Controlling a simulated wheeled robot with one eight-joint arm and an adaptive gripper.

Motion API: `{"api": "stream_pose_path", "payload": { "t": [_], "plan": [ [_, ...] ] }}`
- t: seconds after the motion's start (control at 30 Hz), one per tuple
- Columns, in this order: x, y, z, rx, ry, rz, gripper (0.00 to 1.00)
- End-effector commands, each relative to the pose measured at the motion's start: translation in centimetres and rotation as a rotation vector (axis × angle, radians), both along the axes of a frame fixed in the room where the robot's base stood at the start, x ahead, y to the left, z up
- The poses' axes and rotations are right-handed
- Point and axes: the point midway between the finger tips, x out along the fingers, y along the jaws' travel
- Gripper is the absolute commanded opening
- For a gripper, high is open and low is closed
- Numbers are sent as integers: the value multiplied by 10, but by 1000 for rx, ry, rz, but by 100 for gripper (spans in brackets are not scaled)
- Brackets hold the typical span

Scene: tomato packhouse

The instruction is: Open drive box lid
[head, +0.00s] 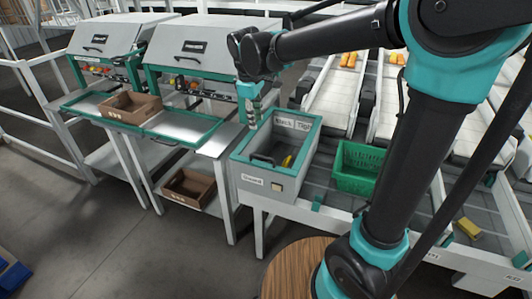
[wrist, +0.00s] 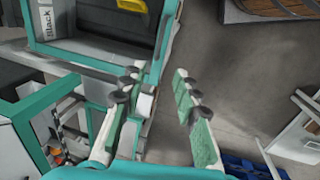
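The drive box (head: 262,183) is a grey box with a teal rim at the middle of the head view. I cannot make out a separate lid. My gripper (head: 253,119) is above the box's far left corner, apparently clear of it. The box's teal rim (wrist: 85,65) is at upper left there.
A green crate (head: 360,168) stands right of the box. Two grey-hooded machines (head: 190,45) with trays are at left, holding a brown crate (head: 128,108); another brown crate (head: 188,188) sits below. A yellow block (head: 468,229) lies at right. Floor at lower left is mostly clear.

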Motion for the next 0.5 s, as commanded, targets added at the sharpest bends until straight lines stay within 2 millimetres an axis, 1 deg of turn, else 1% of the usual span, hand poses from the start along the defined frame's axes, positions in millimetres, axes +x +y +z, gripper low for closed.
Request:
{"api": "stream_pose_path", "payload": {
  "t": [0.17,0.5],
  "plan": [
    [4,-2,-19,0,0,-2,31],
    [16,-6,-83,1,-1,-3,31]
  ]
}}
